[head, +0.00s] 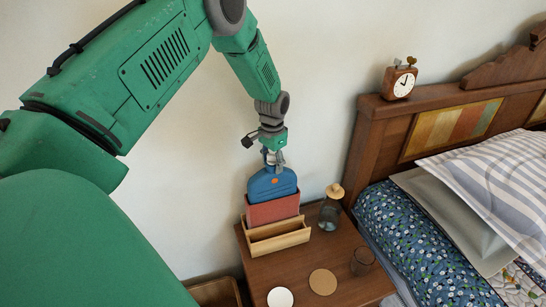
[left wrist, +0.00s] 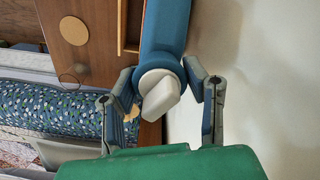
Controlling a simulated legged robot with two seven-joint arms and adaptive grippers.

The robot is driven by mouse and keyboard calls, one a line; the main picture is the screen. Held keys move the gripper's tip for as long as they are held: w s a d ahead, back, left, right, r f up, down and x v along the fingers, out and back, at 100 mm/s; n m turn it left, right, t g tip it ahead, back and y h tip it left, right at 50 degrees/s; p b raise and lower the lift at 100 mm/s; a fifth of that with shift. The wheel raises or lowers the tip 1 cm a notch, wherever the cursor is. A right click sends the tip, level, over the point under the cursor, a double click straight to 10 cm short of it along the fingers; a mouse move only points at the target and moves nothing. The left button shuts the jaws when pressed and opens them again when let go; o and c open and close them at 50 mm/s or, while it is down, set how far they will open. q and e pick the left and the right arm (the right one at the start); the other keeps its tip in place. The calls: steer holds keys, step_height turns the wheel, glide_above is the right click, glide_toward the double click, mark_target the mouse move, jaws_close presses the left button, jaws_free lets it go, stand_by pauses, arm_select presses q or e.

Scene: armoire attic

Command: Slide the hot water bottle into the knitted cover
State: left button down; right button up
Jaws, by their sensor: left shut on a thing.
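The hot water bottle (head: 272,184) is blue with an orange spot and hangs upright, neck up. The left wrist view shows its blue body (left wrist: 165,32) and white stopper (left wrist: 158,92). My left gripper (head: 272,156) is above it, shut on its neck end, with fingers (left wrist: 160,88) on both sides of the stopper. The red knitted cover (head: 272,209) stands upright in a wooden holder (head: 279,243) on the bedside table. The bottle's lower part is hidden at the cover's top edge; I cannot tell how deep inside it is. My right gripper is not in view.
On the bedside table (head: 342,285) are a dark bottle with a yellowish top (head: 330,213), a glass (head: 361,262), a cork coaster (head: 323,282) and a white disc (head: 280,297). The wall is behind; the bed (head: 415,245) with a wooden headboard is at right.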

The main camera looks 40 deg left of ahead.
mark_target(273, 180)
arm_select(q)
steer(key=shift+w+f+b, duration=0.1)
steer(key=shift+f+b, duration=2.15)
steer(key=shift+f, duration=1.2)
stand_by(1.4)
steer(key=c, duration=0.8)
jaws_free()
steer(key=shift+o, duration=0.3)
steer(key=shift+s, duration=0.2)
steer(key=shift+o, duration=0.8)
steer(key=shift+f, duration=0.1)
steer(key=shift+w+r+p, duration=0.1)
steer(key=shift+r+p, duration=3.35)
steer(key=shift+r, duration=1.15)
